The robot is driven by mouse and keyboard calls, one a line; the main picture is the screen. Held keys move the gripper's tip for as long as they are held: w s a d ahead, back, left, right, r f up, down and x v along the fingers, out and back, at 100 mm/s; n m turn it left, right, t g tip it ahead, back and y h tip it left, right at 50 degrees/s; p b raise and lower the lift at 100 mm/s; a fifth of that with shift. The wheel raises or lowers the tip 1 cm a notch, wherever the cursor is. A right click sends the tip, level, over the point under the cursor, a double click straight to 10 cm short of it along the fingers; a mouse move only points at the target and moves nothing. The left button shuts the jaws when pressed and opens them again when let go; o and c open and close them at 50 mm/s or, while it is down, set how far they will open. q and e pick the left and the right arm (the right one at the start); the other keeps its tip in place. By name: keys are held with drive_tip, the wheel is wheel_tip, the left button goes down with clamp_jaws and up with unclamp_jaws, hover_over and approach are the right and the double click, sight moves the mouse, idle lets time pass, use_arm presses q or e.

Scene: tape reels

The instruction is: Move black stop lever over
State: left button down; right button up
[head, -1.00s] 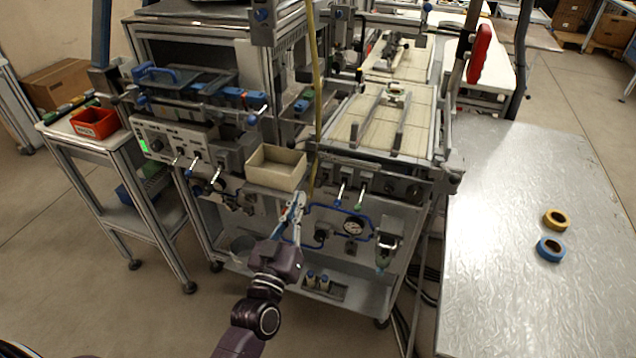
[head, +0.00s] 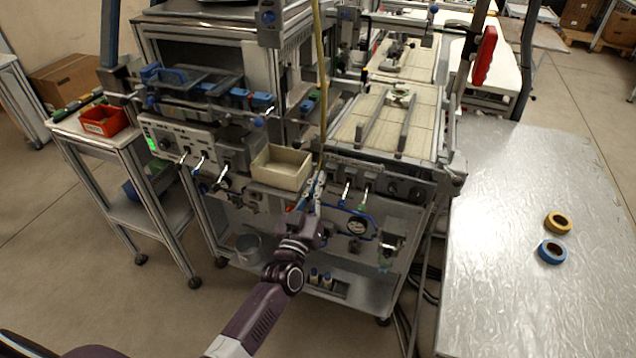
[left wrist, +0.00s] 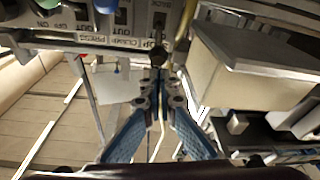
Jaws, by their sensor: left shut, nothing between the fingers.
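The black stop lever shows in the left wrist view as a dark knob (left wrist: 158,52) under the panel labels, straight ahead of my left fingertips. I cannot tell if they touch it. My left gripper (left wrist: 160,88) is shut with nothing between its fingers. In the head view my left gripper (head: 317,182) is at the front panel of the machine, just right of the cream box; the black lever is not clear there, probably hidden by the gripper. A blue lever (left wrist: 105,6) and a green lever (left wrist: 48,4) show beside it in the wrist view. My right gripper is not in view.
The cream box (head: 281,168) sits close to the left of my gripper. Blue hoses and a gauge (head: 356,227) lie below the panel. A metal table (head: 500,250) at right holds a yellow tape reel (head: 557,222) and a blue one (head: 551,252).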

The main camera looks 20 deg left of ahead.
use_arm(q)
drive_tip(key=shift+f, duration=0.3)
drive_tip(key=shift+d, duration=0.1)
drive_tip(key=shift+s, duration=0.1)
